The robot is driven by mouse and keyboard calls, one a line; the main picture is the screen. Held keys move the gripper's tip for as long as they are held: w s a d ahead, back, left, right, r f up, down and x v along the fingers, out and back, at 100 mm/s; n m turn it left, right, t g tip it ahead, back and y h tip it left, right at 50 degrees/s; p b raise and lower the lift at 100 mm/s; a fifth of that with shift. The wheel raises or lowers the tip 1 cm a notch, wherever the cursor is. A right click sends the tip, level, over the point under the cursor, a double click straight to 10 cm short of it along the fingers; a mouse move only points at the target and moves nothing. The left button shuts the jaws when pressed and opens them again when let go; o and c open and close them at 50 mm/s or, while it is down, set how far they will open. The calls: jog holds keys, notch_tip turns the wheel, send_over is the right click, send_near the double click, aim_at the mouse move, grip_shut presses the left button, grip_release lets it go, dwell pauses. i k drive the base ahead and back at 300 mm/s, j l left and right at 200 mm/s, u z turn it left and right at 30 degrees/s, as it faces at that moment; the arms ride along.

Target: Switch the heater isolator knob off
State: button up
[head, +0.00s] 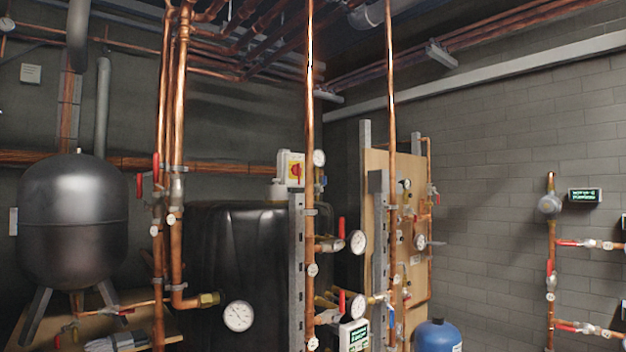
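My gripper is not in view.
A dark round vessel (73,220) stands at left, a blue cylinder (437,336) at lower right.

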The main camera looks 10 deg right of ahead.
aim_at(296, 170)
jog(key=i+l+u, duration=0.15)
jog(key=i, duration=0.35)
jog(key=i+l+u, duration=0.1)
jog(key=i+l, duration=0.7)
jog(key=i+l+u, duration=0.15)
jog(key=i+l, duration=0.2)
jog(key=l, duration=0.2)
jog(key=i+l+u, duration=0.1)
jog(key=i+l, duration=0.25)
jog(key=l, duration=0.15)
